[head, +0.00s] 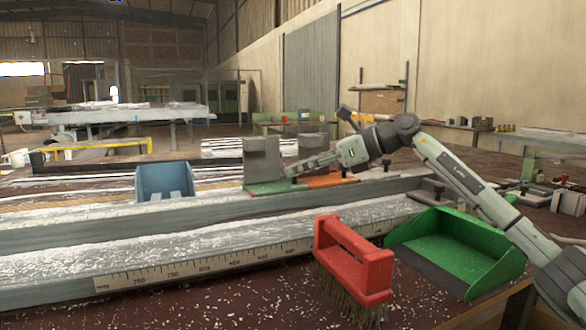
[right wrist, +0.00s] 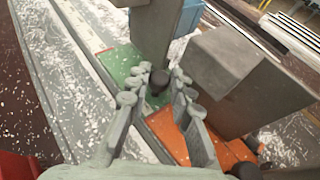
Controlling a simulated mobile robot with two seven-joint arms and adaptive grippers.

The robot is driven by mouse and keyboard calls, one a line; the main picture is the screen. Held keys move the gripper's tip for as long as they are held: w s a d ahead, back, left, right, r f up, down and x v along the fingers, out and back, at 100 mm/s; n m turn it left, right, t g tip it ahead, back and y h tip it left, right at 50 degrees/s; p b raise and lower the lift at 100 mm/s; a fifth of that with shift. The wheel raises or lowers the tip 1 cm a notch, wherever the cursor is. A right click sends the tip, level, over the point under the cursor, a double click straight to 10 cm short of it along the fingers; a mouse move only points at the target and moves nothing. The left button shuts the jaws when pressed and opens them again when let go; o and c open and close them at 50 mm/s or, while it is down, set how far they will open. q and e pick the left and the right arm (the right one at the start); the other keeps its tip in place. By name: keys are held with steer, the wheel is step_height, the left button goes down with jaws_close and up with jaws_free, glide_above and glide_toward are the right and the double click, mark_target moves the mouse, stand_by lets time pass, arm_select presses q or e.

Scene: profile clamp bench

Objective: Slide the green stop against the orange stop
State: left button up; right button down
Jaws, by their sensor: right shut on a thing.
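The green stop (head: 270,187) sits on the grey profile rail, with a tall grey block rising from its green base. The orange stop (head: 335,180) sits just right of it on the same rail, with its own grey block. My right gripper (head: 291,172) is shut on the dark knob of the green stop. In the right wrist view, the fingers (right wrist: 158,85) close around that knob, with the green base (right wrist: 120,62) beyond and the orange base (right wrist: 170,135) beside them. The two bases look very close; I cannot tell whether they touch. My left gripper is not in view.
A blue bin (head: 165,183) stands at the rail's left part. A red brush (head: 355,262) and a green dustpan (head: 455,250) lie in front of the rail, below my right arm. A ruler scale (head: 200,268) runs along the front face. Pale shavings are scattered about.

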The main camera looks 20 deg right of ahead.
steer(key=shift+d, duration=0.15)
steer(key=c, duration=1.3)
jaws_free()
